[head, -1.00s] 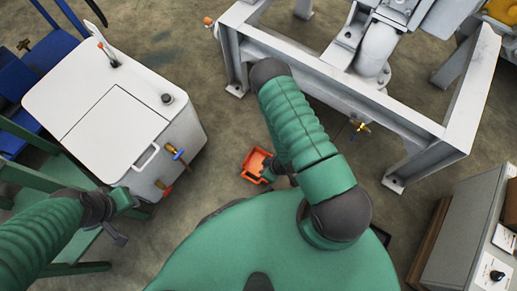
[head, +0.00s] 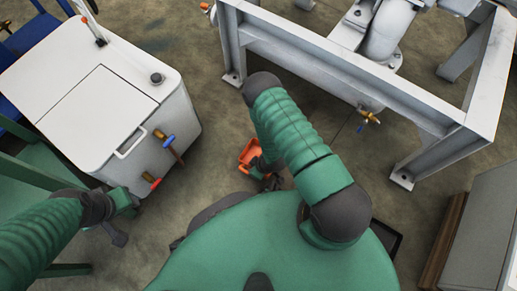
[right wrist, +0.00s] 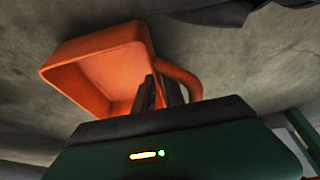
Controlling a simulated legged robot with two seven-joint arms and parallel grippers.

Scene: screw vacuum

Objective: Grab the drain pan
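The orange drain pan (head: 250,153) is a small open box with a curved handle, low near the floor in front of my body. In the right wrist view the pan (right wrist: 100,65) is large and tilted, its hollow facing the camera. My right gripper (head: 262,167) is at the pan's near, handle side. Its dark fingers (right wrist: 162,90) are close together between the pan's wall and the handle, with a thin orange strip between them. Whether they clamp it is unclear. My left gripper (head: 120,222) hangs beside the white cart; its fingers are unclear.
The white cart (head: 85,105) with red and blue valves stands at left. A grey steel frame (head: 340,75) with a brass valve (head: 370,115) stands ahead and right. A grey cabinet (head: 480,230) is at right. Bare floor (head: 210,170) lies between cart and frame.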

